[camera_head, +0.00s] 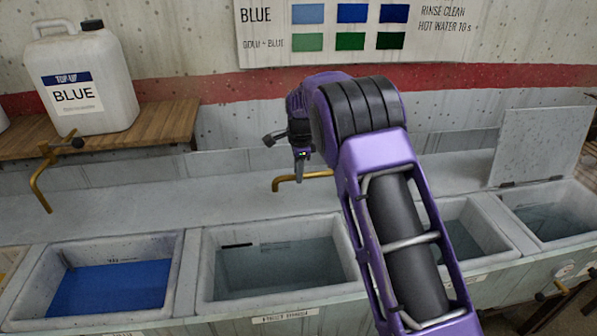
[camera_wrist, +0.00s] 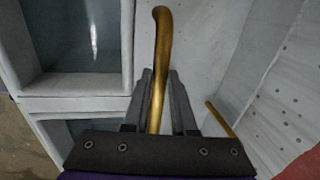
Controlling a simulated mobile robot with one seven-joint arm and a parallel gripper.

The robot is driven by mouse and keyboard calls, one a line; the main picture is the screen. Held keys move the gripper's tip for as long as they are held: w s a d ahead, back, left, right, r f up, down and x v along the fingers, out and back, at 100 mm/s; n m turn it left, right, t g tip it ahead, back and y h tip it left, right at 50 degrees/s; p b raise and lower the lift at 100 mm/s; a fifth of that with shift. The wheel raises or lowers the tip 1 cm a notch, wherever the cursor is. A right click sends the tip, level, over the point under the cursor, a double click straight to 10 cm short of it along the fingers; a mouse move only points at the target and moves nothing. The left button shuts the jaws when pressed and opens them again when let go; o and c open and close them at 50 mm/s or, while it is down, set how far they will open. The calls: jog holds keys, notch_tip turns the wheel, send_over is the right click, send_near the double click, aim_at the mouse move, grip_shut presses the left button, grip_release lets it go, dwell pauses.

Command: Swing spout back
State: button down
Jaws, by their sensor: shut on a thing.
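The brass spout (camera_head: 284,181) sticks out to the left from behind my arm in the head view, above the back ledge of the basins. Its curved end turns down at its left tip. In the wrist view the spout (camera_wrist: 162,28) runs up between the two fingers and bends at its far end. My gripper (camera_wrist: 160,76) is shut on it, with a dark finger on each side. In the head view my gripper (camera_head: 301,166) points down at the spout. My arm hides the spout's base there.
A basin of blue liquid (camera_head: 112,288) is at front left, and a basin of clear grey liquid (camera_head: 280,266) is beside it. Another brass spout (camera_head: 41,188) stands at left. A white jug marked BLUE (camera_head: 112,108) sits on a wooden shelf (camera_head: 165,122). A raised lid (camera_head: 537,143) stands at right.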

jog(key=c, duration=0.7)
grip_release()
jog(key=shift+c, duration=0.2)
jog(key=s+d+r, duration=0.1)
jog(key=s+r, duration=0.2)
jog(key=r, duration=1.4)
jog(key=shift+s+p, duration=0.15)
jog(key=shift+p, duration=0.3)
jog(key=shift+r, duration=0.15)
